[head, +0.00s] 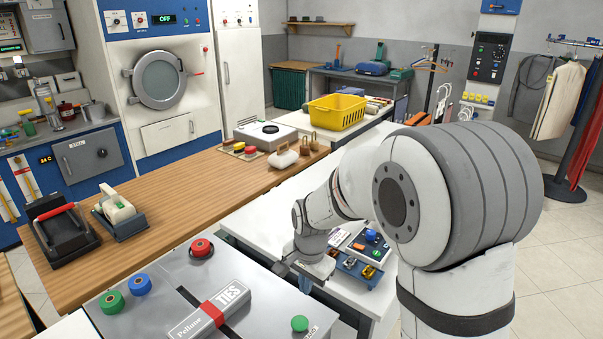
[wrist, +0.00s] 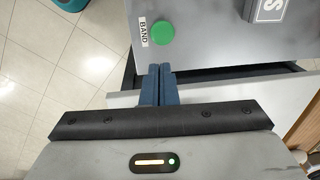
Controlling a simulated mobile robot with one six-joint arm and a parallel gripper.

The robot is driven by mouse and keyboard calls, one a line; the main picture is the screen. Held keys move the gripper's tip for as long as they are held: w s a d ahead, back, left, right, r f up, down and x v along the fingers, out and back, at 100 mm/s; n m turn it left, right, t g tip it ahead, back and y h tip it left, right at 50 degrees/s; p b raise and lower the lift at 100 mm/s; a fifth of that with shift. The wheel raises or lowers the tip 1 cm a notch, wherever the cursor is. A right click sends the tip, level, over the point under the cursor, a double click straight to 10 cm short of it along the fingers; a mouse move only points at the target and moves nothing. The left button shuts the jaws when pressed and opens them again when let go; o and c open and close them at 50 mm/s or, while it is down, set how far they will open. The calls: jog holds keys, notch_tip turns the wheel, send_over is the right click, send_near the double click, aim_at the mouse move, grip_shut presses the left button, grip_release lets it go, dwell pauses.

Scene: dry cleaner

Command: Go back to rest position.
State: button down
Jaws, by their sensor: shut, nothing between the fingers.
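My gripper (head: 305,285) is beside the right edge of the grey banding machine (head: 255,268), over the gap in front of the white table. In the wrist view its two blue fingers (wrist: 155,72) are together with nothing between them. They lie close to the machine's edge near the green button (wrist: 160,33) labelled BAND; whether they touch it I cannot tell. The same green button (head: 299,323) shows in the head view. My arm reaches from the right and hides part of the white table.
A blue organiser tray (head: 362,272) stands on the white table (head: 262,218) by my gripper. A yellow basket (head: 337,112) is farther back. The tiled floor (head: 555,270) is open at right.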

jog(key=s+d+r+n+t, duration=0.1)
jog(key=s+d+r+n, duration=0.2)
jog(key=s+d+r, duration=0.2)
jog(key=s+d+r+n+t, duration=0.1)
jog(key=s+d+r+n, duration=0.3)
jog(key=s+d, duration=0.5)
jog(key=s+r, duration=0.2)
jog(key=s, duration=0.2)
jog(key=shift+s+r+h, duration=0.25)
jog(key=shift+s+h, duration=0.05)
jog(key=shift+s, duration=0.1)
dwell(1.1)
